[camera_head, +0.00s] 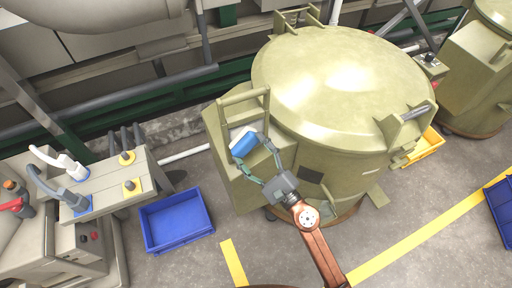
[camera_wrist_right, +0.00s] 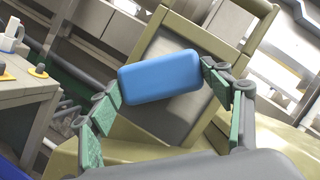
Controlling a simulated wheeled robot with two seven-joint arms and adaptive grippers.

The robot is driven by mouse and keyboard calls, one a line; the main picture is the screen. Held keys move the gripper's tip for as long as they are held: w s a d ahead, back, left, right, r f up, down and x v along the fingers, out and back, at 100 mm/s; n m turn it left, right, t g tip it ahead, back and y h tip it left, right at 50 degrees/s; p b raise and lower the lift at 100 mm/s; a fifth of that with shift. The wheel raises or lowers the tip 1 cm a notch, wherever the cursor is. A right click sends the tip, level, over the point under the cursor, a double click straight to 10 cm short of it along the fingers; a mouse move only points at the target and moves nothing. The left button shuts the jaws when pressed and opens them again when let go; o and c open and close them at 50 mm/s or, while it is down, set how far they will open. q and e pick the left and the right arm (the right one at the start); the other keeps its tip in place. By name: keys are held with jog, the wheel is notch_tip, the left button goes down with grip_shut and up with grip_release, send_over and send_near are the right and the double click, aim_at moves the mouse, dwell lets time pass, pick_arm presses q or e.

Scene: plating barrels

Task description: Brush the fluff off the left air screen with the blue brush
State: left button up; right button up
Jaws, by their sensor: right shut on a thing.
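The blue brush (camera_head: 244,143) is held by my right gripper (camera_head: 254,160), with one finger on each side of it. In the right wrist view the brush's smooth blue back (camera_wrist_right: 160,77) faces me, and its bristle side is hidden. Behind it is the grey air screen (camera_wrist_right: 182,48), set in an olive frame on the side of the big drum-shaped machine (camera_head: 340,85). The brush is in front of the screen; I cannot tell whether it touches. I cannot make out any fluff. My left gripper is not in view.
A yellow crate (camera_head: 425,148) is right of the machine. An olive handle frame (camera_head: 245,97) rises above the screen.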

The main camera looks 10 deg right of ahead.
aim_at(237, 153)
jog(key=shift+s+a, duration=0.3)
jog(key=shift+a, duration=0.6)
jog(key=shift+s+a, duration=0.3)
jog(key=shift+a, duration=0.6)
jog(key=shift+r+p, duration=0.95)
jog(key=shift+p, duration=0.05)
jog(key=shift+w+d+f, duration=0.2)
jog(key=shift+d, duration=0.2)
pick_arm(q)
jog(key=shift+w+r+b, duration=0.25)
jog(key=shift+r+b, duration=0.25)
jog(key=shift+b, duration=0.05)
pick_arm(e)
jog(key=shift+w+d, duration=0.25)
jog(key=shift+d, duration=0.5)
jog(key=shift+w+d, duration=0.2)
jog(key=shift+d, duration=0.55)
